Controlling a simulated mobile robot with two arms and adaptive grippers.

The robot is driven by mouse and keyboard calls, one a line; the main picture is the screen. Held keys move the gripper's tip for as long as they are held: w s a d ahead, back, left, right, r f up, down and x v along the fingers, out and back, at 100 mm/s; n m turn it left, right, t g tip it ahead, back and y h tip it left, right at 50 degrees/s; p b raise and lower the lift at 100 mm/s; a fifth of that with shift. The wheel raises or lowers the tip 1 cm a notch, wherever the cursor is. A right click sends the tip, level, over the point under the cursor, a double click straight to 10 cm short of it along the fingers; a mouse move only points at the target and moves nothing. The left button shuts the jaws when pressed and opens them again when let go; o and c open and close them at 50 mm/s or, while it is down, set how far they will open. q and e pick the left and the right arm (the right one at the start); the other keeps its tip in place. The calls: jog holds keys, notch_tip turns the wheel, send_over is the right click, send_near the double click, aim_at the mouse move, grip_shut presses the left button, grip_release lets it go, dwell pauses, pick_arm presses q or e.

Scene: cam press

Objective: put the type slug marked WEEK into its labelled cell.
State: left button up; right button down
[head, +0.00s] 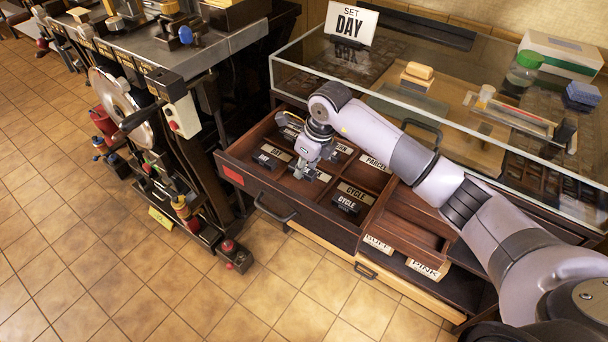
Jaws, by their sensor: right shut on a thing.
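An open wooden drawer (238,172) is divided into labelled cells. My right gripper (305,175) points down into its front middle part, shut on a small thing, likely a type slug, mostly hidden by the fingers. No WEEK marking is legible, on a slug or on a label. A pale cell label (323,176) shows partly beside the fingers. A dark slug (264,159) lies in the front left cell. A black CYCLE slug (346,203) sits in the cell with the CYCLE label (356,192). My left gripper is not in view.
A PARCEL label (375,162) marks a back cell. A glass-topped cabinet with a SET DAY sign (350,22) stands above the drawer. Right of it are an empty wooden tray (412,222) and labels BUFF and PINK (428,270). A press machine (165,100) stands left.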

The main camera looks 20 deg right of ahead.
aim_at(306, 171)
notch_tip(306, 171, down, 4)
jog(key=shift+r, duration=0.15)
jog(key=c, duration=1.4)
grip_release()
